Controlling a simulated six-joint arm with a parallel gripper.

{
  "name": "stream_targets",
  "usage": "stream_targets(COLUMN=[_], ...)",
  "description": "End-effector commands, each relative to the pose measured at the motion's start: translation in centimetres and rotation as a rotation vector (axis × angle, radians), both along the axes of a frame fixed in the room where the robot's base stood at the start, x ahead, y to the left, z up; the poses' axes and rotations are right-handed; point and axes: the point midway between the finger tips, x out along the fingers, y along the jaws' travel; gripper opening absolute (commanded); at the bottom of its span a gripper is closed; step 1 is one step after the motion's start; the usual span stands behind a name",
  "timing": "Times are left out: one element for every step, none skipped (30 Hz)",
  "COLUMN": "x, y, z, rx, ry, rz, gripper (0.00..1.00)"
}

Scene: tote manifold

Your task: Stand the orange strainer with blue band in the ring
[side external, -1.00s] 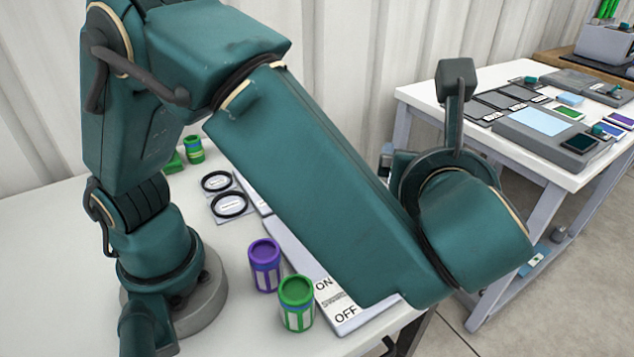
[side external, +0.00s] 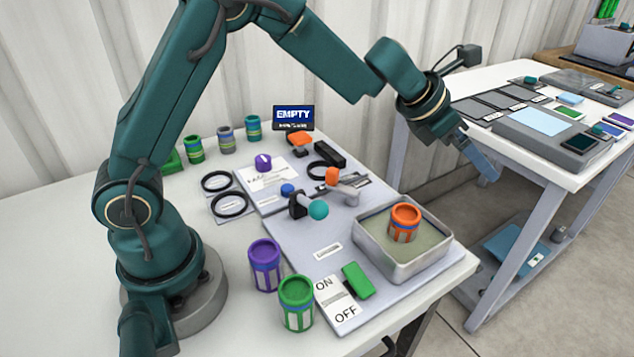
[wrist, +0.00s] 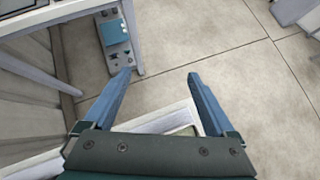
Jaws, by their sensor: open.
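The orange strainer (side external: 404,226) stands roughly upright in the grey tote (side external: 440,262) at the front right of the bench; details of its band are too small to tell. Black rings lie flat: one (side external: 216,174) at the left, one (side external: 230,214) just in front of it, and one (side external: 311,170) near the middle, partly hidden. I see nothing standing in the two left rings. My gripper (side external: 490,174) is in the air, above and right of the tote. In the wrist view its two blue fingers (wrist: 159,74) are spread apart with nothing between them.
A purple canister (side external: 265,268) and a green one (side external: 296,306) stand at the front. A green switch (side external: 358,281) sits by the ON/OFF plate. A teal-ended handle (side external: 317,210) and an orange-handled valve (side external: 333,177) stand left of the tote.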

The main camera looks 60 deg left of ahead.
Motion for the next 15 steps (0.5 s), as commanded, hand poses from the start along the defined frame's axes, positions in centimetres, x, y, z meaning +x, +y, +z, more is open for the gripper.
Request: stream_targets(x=[-0.3, -0.6, -1.2, -1.7, -2.2, -3.0, -3.7, -4.4, -5.2, -5.9, -6.5, -7.3, -7.9, -8.4, -9.2], y=[1.0, 1.3, 1.8, 2.1, 2.4, 2.9, 3.2, 3.5, 3.9, 4.2, 4.4, 4.8, 5.0, 5.2, 5.5], z=[0.1, 0.2, 0.3, 0.5, 0.6, 0.9, 1.1, 1.3, 1.6, 1.9, 2.1, 2.5, 2.7, 3.0, 3.3], rx=[-0.009, -0.016, -0.024, -0.033, -0.042, -0.058, -0.068, -0.080, -0.095, -0.108, -0.120, -0.136, -0.147, -0.159, -0.173], ry=[-0.003, -0.006, -0.011, -0.016, -0.022, -0.031, -0.039, -0.048, -0.060, -0.071, -0.080, -0.093, -0.102, -0.112, -0.125], rz=[-0.066, -0.116, -0.184, -0.234, -0.283, -0.347, -0.394, -0.439, -0.490, -0.528, -0.562, -0.603, -0.630, -0.656, -0.688], gripper=[0.91, 0.91, 0.91, 0.91, 0.91, 0.91, 0.91, 0.91, 0.91, 0.91, 0.91, 0.91, 0.91, 0.91, 0.91])
